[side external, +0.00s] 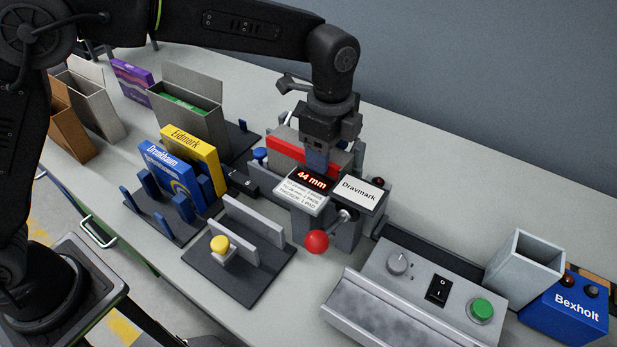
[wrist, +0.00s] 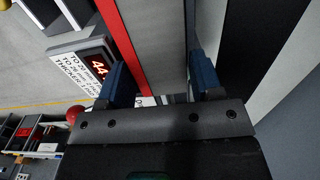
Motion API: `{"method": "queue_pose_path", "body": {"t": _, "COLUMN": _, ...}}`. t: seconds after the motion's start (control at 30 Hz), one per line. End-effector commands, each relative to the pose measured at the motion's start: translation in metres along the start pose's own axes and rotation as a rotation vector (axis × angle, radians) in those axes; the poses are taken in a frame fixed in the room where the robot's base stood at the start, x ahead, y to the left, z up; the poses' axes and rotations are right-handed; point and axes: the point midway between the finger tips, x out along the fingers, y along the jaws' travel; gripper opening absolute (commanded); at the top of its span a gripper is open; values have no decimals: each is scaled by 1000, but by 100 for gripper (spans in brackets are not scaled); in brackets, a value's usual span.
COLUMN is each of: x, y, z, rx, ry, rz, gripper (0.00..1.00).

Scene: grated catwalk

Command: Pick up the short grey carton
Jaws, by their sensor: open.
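Several grey cartons show, and I cannot tell for sure which is the short one. A small open-topped grey carton (side external: 524,270) stands at the far right of the side view. A grey carton with a raised flap (side external: 183,110) and green contents stands at the back left, near a paler open one (side external: 92,103). My gripper (side external: 317,160) is low over the device with the 44 mm display, by a red-and-grey block (side external: 285,147). In the wrist view my gripper (wrist: 162,88) is open, its blue fingers either side of a grey surface edged in red.
Yellow (side external: 192,157) and blue (side external: 163,178) boxes stand in a rack at left. A red-knobbed lever (side external: 316,241) sticks out before the display. A control panel (side external: 400,285) and a blue Bexholt box (side external: 565,312) are at right. The back right counter is clear.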

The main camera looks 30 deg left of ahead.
Motion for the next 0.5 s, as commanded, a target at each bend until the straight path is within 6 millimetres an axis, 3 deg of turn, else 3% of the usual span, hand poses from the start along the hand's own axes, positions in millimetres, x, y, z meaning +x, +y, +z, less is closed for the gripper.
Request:
{"method": "queue_pose_path", "body": {"t": 0.13, "x": 14, "y": 0, "z": 0, "rx": 0, "ry": 0, "rz": 0, "gripper": 60}}
{"method": "queue_pose_path", "body": {"t": 0.37, "x": 15, "y": 0, "z": 0, "rx": 0, "ry": 1, "rz": -2, "gripper": 60}}
{"method": "queue_pose_path", "body": {"t": 0.5, "x": 15, "y": 0, "z": 0, "rx": -1, "ry": 1, "rz": -2, "gripper": 48}}
